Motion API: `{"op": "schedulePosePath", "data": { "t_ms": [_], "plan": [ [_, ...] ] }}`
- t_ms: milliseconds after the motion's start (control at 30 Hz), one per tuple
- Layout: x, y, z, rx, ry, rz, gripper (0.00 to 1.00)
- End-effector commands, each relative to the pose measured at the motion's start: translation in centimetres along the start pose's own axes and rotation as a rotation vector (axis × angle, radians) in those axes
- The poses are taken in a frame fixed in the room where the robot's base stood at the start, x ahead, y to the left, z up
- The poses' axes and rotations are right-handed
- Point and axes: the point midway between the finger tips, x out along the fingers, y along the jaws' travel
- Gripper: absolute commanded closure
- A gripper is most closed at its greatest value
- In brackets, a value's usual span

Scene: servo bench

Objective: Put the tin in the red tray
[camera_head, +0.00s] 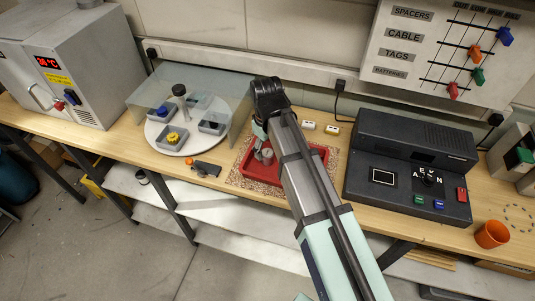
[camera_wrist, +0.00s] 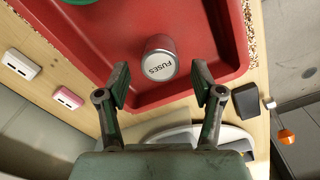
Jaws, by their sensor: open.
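The tin (camera_wrist: 160,58) is a small grey cylinder with a pale lid marked FUSES. It is inside the red tray (camera_wrist: 120,25), on its floor, with its lid facing my wrist camera. My gripper (camera_wrist: 160,84) is open, its two green fingers apart and nothing held between them. The tin shows just past the fingertips, between their lines, with no visible contact. In the head view, the red tray (camera_head: 249,168) lies on a speckled mat, and my arm hides its middle and part of its right side.
A black device with an orange ball (camera_head: 189,160) lies nearby. Right are two small blocks (camera_head: 332,130), a black console (camera_head: 405,165) and an orange cup (camera_head: 491,234).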

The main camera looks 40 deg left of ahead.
Motion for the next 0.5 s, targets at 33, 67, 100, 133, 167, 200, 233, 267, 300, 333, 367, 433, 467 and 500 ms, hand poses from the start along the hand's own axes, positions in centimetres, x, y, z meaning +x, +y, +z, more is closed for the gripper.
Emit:
{"op": "schedulePosePath", "data": {
  "t_ms": [33, 67, 100, 133, 167, 200, 233, 267, 300, 333, 367, 433, 467, 500],
  "plan": [
    [-0.8, 0.1, -0.1, 0.000, 0.002, 0.001, 0.33],
    [-1.4, 0.1, -0.1, 0.000, 0.003, 0.001, 0.33],
    [-2.1, 0.1, -0.1, 0.000, 0.003, 0.002, 0.33],
    [-2.6, 0.0, -0.1, 0.000, 0.002, 0.001, 0.33],
    [-3.1, 0.1, -0.2, 0.000, 0.003, 0.001, 0.33],
    [-3.8, 0.1, -0.2, 0.000, 0.003, 0.002, 0.33],
    [-4.3, 0.1, -0.2, 0.000, 0.002, 0.001, 0.33],
    [-4.8, 0.1, -0.1, 0.000, 0.002, 0.001, 0.33],
    [-5.4, 0.1, -0.1, 0.000, 0.003, 0.001, 0.33],
    [-5.8, 0.1, -0.1, 0.000, 0.002, 0.001, 0.33],
    [-6.2, 0.1, -0.1, 0.000, 0.001, 0.001, 0.33],
    [-7.0, 0.1, -0.1, 0.000, 0.002, 0.001, 0.33],
    [-7.2, 0.1, -0.1, 0.000, 0.001, 0.001, 0.33],
    [-7.5, 0.0, -0.1, 0.000, 0.000, 0.000, 0.33]
  ]
}}
